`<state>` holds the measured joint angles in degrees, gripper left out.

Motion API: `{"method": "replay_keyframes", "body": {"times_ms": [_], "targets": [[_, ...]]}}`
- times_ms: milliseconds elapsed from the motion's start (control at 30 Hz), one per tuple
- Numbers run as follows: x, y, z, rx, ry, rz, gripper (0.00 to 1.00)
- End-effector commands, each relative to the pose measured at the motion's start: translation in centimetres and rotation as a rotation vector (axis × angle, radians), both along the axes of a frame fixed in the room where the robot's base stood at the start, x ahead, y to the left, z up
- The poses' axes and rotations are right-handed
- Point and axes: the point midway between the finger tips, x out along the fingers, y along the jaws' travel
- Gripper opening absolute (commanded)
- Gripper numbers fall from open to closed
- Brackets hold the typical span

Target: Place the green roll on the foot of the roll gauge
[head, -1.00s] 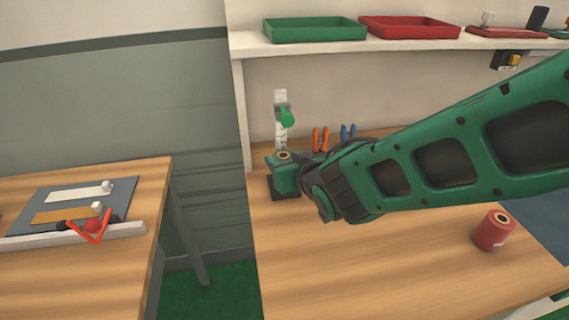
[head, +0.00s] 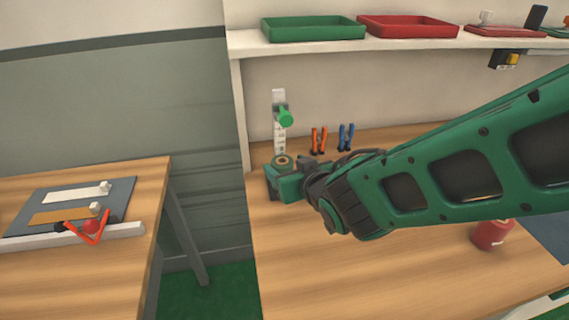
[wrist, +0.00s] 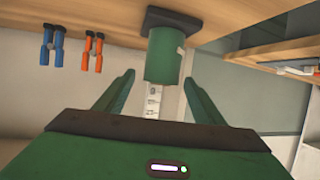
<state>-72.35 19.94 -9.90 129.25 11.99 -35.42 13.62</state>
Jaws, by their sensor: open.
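The green roll (wrist: 165,55) stands on the dark foot (wrist: 182,20) of the roll gauge in the wrist view, where the scene looks upside down. In the head view the roll's top (head: 283,160) shows a pale ring with a dark hole. The gauge's white scale (head: 279,135) rises behind it with a green slider (head: 285,117). My gripper (wrist: 160,78) is open, its two fingers apart on either side of the near end of the view to the roll. Neither finger visibly touches the roll. In the head view my gripper partly hides the roll and foot.
Orange pliers (head: 319,140) and blue pliers (head: 346,137) stand at the wall behind the bench. A red roll (head: 491,234) stands at the right, partly behind my arm. A shelf with a green tray (head: 312,28) and red tray (head: 420,25) hangs above.

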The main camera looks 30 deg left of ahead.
Motion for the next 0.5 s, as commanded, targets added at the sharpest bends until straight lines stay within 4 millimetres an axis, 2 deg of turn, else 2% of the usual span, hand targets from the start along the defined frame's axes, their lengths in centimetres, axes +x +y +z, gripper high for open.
{"method": "replay_keyframes", "body": {"times_ms": [300, 500], "targets": [[-3.4, -4.1, 2.3, 0.003, 0.0, 0.001, 0.63], [-4.8, -5.8, 3.2, 0.003, 0.001, 0.002, 0.63]]}}
